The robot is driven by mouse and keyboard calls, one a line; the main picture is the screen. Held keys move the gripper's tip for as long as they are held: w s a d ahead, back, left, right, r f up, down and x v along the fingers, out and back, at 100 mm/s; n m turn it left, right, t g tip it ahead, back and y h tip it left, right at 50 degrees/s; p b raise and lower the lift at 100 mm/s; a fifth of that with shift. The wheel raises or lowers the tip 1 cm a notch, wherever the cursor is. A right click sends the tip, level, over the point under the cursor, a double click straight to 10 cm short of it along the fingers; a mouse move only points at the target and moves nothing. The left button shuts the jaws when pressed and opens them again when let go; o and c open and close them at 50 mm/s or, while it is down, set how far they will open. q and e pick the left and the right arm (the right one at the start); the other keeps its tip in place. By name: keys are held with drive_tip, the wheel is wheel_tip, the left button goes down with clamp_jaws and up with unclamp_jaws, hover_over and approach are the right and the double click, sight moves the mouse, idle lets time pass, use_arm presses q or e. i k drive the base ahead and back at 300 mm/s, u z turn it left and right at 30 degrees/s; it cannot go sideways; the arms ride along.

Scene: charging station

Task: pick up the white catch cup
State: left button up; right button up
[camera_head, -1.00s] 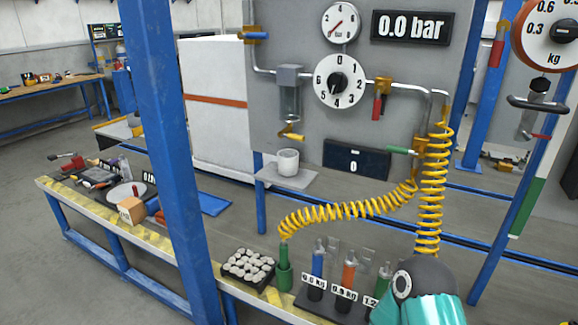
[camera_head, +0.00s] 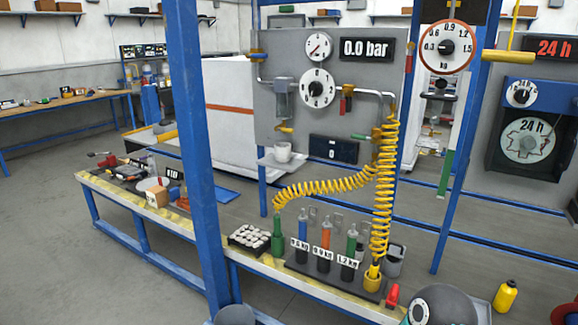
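The white catch cup (camera_head: 283,152) stands upright on a small light grey shelf (camera_head: 268,161) at the grey panel. It sits below the clear filter bowl (camera_head: 283,104) and its yellow drain tap (camera_head: 285,130), with a gap between tap and cup. Neither gripper is in view. Only rounded dark parts of my arms show at the bottom edge, well apart from the cup.
A blue post (camera_head: 203,180) rises left of the shelf. A yellow coiled hose (camera_head: 330,186) hangs right of and below it. The bench below holds a tray of pale pieces (camera_head: 249,239) and labelled bottles (camera_head: 325,243). Air in front of the cup looks clear.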

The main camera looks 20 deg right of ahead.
sight(283, 150)
drive_tip(key=u, duration=0.55)
drive_tip(key=i, duration=1.7)
drive_tip(key=z, duration=0.4)
